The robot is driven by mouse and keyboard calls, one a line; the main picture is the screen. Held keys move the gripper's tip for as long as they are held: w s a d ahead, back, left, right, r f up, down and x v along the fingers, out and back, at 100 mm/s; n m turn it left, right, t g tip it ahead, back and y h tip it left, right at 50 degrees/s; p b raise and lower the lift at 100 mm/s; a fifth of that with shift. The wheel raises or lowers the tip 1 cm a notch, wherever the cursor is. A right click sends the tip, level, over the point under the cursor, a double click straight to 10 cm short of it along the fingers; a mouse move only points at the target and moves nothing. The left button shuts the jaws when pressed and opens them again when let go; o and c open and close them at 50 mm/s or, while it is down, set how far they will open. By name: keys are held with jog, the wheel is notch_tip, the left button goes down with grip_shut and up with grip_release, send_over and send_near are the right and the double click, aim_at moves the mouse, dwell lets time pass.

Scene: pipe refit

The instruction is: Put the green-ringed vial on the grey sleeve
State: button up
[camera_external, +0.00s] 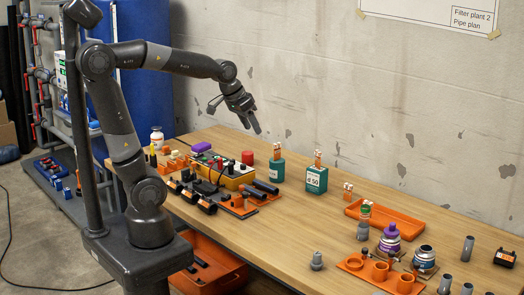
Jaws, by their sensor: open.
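My gripper (256,128) is open and empty, high above the back of the table, to the left of and well apart from the vial.
The orange tray (400,226) lies at the back right. The middle of the wooden table (285,228) is clear.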

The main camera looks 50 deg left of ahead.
jog(key=s+a+f+n+y, duration=0.1)
jog(key=s+a+n, duration=0.1)
jog(key=s+a, duration=0.6)
jog(key=s, duration=0.4)
jog(key=shift+s+a+f+t+y, duration=0.15)
jog(key=shift+s+f+t+y, duration=0.05)
jog(key=shift+f+t+y, duration=0.1)
